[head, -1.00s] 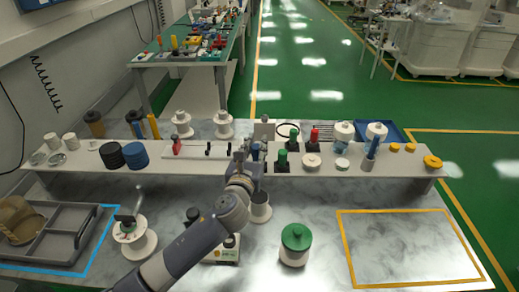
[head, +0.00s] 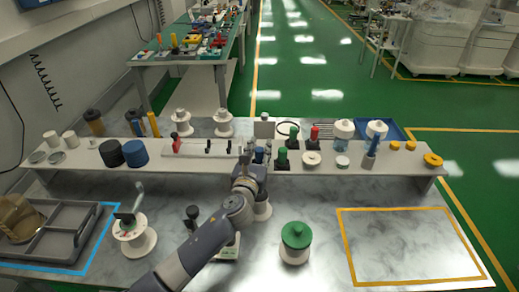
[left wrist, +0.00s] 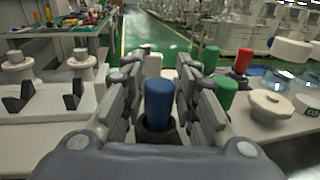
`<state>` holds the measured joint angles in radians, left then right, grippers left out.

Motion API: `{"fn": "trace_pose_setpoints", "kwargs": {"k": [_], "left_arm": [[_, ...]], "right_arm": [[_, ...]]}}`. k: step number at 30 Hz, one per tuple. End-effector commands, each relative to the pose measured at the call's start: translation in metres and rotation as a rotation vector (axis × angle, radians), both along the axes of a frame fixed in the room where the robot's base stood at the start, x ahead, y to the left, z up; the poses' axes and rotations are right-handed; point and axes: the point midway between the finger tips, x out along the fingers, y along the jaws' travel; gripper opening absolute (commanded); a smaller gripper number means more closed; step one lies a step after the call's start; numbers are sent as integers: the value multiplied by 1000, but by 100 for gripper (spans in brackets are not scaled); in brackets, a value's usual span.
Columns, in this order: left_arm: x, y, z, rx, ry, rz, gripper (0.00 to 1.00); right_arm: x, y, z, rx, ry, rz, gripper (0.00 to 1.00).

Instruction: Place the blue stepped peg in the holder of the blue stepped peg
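The blue stepped peg (left wrist: 159,100) stands upright in the left wrist view, its lower end inside a dark round holder (left wrist: 155,134). In the head view the peg (head: 259,155) is small and partly hidden by my gripper, on the white shelf. My left gripper (head: 250,152) is at the shelf's middle. In the left wrist view its fingers (left wrist: 160,82) are spread on both sides of the peg, with visible gaps. How deep the peg sits in the holder is hidden. My right gripper is not in view.
Green pegs (head: 294,138) and a red peg (head: 314,132) stand in dark holders close to the right. A white plate with dark clips (head: 205,148) lies to the left. A green-topped spool (head: 296,240) stands on the table in front. The yellow-framed area (head: 410,245) is clear.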

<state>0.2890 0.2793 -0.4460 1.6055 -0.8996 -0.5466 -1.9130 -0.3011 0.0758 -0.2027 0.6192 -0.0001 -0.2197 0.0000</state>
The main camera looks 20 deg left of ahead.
Motion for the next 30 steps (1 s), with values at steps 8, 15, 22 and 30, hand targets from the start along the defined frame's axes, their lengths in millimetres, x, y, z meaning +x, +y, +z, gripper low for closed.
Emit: {"fn": "trace_pose_setpoints", "kwargs": {"k": [8, 15, 22, 30], "left_arm": [[0, 0, 0, 1, 1, 0, 43], [-8, -1, 1, 1, 1, -1, 43], [-49, -4, 0, 1, 2, -2, 43], [-99, -8, 0, 0, 2, -1, 43]], "right_arm": [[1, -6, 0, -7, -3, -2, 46], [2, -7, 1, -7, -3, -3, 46], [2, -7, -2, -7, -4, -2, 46], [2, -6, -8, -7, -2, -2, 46]]}}
